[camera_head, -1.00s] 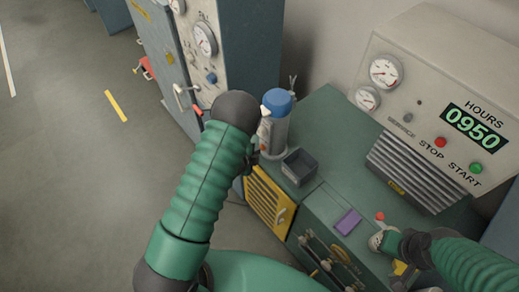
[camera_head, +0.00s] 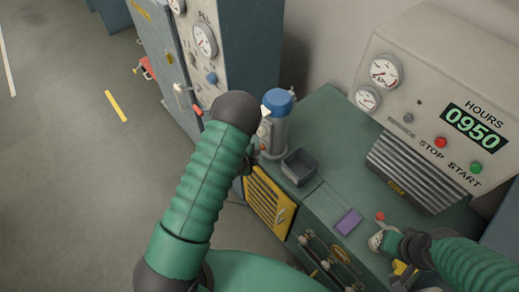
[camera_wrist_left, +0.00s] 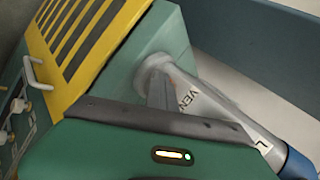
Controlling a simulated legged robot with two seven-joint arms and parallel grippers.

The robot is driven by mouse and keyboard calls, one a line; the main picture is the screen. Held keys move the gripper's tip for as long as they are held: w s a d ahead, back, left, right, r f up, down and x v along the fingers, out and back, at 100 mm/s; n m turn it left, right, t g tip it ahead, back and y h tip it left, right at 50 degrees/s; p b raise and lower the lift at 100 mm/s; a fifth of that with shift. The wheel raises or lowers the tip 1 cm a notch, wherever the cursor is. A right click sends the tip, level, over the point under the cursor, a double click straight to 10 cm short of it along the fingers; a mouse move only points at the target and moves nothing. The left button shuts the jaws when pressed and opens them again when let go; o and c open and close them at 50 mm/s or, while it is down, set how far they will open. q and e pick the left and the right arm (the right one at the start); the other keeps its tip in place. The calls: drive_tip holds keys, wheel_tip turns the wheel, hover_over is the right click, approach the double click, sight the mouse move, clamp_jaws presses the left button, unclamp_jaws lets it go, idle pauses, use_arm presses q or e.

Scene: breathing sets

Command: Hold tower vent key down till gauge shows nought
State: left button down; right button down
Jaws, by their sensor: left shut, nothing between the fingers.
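The tower (camera_head: 274,135) is an upright grey cylinder with a blue cap (camera_head: 278,101), at the back left of the green bench. In the left wrist view it lies slantwise as a silver cylinder (camera_wrist_left: 205,98), with lettering starting "VEN". My left gripper (camera_head: 256,150) is beside the tower, largely behind my own arm. In the wrist view its fingers (camera_wrist_left: 158,92) are shut and empty, close to the tower's base end. I cannot tell whether they touch it. The vent key is not clearly seen. A large gauge (camera_head: 386,70) is on the cream panel; its reading is too small to tell. My right gripper (camera_head: 388,242) is low right.
A smaller gauge (camera_head: 367,98) sits below the large one. The counter (camera_head: 471,123) reads 0950. A dark open box (camera_head: 298,167) and a purple pad (camera_head: 348,221) lie on the bench. A tall cabinet (camera_head: 243,50) with gauges stands left. The left floor is largely clear.

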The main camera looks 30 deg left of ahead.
use_arm(q)
drive_tip(key=shift+s+a, duration=0.3)
drive_tip(key=shift+s, duration=0.55)
drive_tip(key=shift+s, duration=0.15)
drive_tip(key=s, duration=0.1)
drive_tip(key=s+a, duration=0.1)
drive_tip(key=s, duration=0.1)
drive_tip(key=s+a, duration=0.1)
drive_tip(key=shift+s, duration=0.2)
idle(0.3)
drive_tip(key=s+d+r+n+g, duration=0.3)
drive_tip(key=s+d+r+n, duration=0.2)
drive_tip(key=s+r+n, duration=0.2)
drive_tip(key=s+d+r+n+g+b, duration=0.1)
drive_tip(key=s+d+r+n+g, duration=0.3)
drive_tip(key=s+d+r+n, duration=0.2)
wheel_tip(320, 180, up, 3)
drive_tip(key=shift+s+d+r+n, duration=0.2)
drive_tip(key=shift+s+d+n, duration=0.15)
drive_tip(key=shift+n, duration=0.85)
